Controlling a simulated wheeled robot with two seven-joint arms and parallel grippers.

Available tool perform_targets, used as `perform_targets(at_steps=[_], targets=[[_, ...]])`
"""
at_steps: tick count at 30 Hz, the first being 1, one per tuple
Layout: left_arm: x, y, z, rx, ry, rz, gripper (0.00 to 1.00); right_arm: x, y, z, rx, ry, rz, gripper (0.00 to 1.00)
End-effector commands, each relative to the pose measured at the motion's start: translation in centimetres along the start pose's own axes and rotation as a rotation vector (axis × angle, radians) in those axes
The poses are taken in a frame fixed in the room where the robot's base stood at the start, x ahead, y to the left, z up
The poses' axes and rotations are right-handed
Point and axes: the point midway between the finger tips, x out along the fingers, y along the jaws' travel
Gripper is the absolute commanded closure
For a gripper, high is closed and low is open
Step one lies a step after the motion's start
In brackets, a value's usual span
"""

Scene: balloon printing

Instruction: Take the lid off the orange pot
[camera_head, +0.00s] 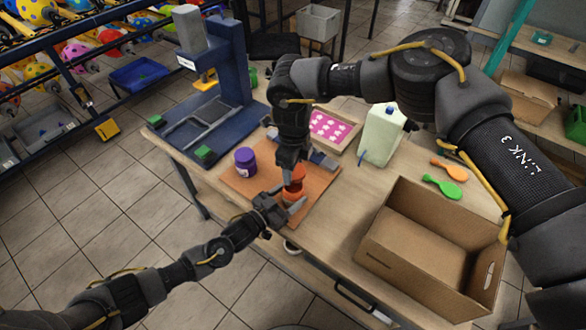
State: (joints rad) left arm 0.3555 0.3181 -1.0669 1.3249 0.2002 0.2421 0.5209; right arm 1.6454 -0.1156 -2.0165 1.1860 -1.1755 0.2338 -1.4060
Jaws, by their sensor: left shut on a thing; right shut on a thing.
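The orange pot (291,194) stands upright on a brown board near the table's front edge. Its orange lid (298,171) is at the top, partly covered by my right gripper. My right gripper (294,174) reaches down from above and is shut on the lid. My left gripper (287,207) comes in low from the front left and is shut on the pot's body. I cannot tell whether the lid and the pot are touching or slightly apart.
A purple pot (245,162) stands left on the brown board (235,182). Behind are a blue press (225,75), a pink patterned screen (329,127) and a white jug (381,135). An open cardboard box (425,255) is at right, near orange and green spoon-shaped items (443,187).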

Motion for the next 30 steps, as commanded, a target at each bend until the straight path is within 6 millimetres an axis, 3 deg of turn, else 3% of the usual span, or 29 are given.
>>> perform_targets(at_steps=[1,7,17,20,30], targets=[[0.0,0.0,-0.1,0.000,0.002,0.000,0.37,0.0,0.0,0.0,0.000,0.000,0.000,0.69],[0.0,0.0,-0.1,0.000,0.001,0.000,0.12,0.0,0.0,0.0,0.000,0.000,-0.001,0.69],[-0.5,0.0,0.1,-0.001,0.000,0.000,0.12,0.1,0.0,0.0,0.000,0.000,-0.001,0.69],[-1.7,0.0,0.2,-0.002,-0.002,0.000,0.12,0.4,0.0,0.0,0.000,0.000,-0.001,0.69],[-8.7,0.0,0.3,-0.001,-0.002,0.000,0.12,1.6,0.0,0.0,0.000,0.000,-0.001,0.69]])
